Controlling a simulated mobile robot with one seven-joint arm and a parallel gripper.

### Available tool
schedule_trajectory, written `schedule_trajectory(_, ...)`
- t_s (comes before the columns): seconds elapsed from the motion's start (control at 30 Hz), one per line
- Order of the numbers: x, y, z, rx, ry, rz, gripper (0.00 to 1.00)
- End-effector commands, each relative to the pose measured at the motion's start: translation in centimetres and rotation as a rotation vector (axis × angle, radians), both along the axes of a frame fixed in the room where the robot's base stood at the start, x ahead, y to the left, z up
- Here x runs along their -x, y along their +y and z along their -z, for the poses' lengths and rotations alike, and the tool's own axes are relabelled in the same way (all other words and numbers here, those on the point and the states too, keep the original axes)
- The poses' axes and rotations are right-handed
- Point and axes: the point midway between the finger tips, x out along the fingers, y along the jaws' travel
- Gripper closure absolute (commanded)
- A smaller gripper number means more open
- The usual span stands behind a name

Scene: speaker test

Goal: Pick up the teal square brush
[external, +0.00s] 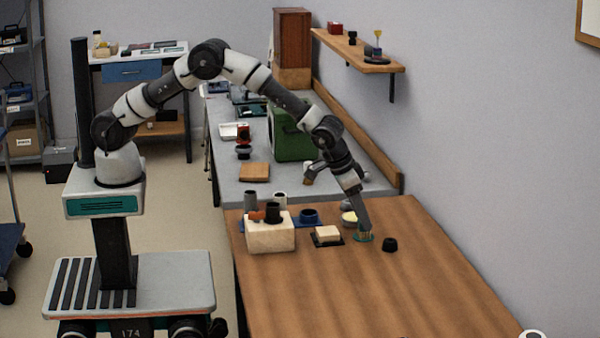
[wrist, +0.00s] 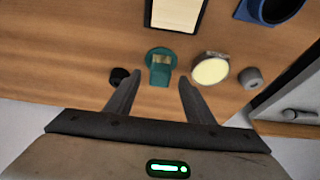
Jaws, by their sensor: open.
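The teal square brush (wrist: 160,66) is on the wooden table, with a wider teal end and a tan patch on it. In the external view a bit of teal (external: 363,238) shows at the foot of my gripper (external: 364,226). My gripper points down at the table. In the wrist view my gripper (wrist: 159,76) is open, with one finger on each side of the brush and clear gaps between. The jaws hold nothing. I cannot tell how high the fingertips are above the table.
A small black cup (external: 390,244) stands just right of my gripper. A round cream-topped item (wrist: 211,69) and a grey cylinder (wrist: 250,77) are to the other side. A cream block on a dark tray (external: 327,243) and a blue holder (external: 308,216) stand close by. The table's front is clear.

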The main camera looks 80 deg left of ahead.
Motion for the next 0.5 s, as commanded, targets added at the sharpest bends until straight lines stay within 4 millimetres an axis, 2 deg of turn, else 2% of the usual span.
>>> schedule_trajectory(0.03, -0.2, 0.0, 1.0, -0.001, 0.003, 0.000, 0.52)
schedule_trajectory(0.17, -0.8, 0.0, 2.3, -0.001, 0.002, 0.001, 0.52)
schedule_trajectory(0.43, -1.0, 0.0, 2.6, 0.000, 0.000, 0.001, 0.52)
schedule_trajectory(0.47, -1.0, 0.0, 2.6, 0.000, 0.000, 0.001, 0.53)
schedule_trajectory(0.5, -1.0, 0.0, 2.6, 0.000, 0.000, 0.001, 0.60)
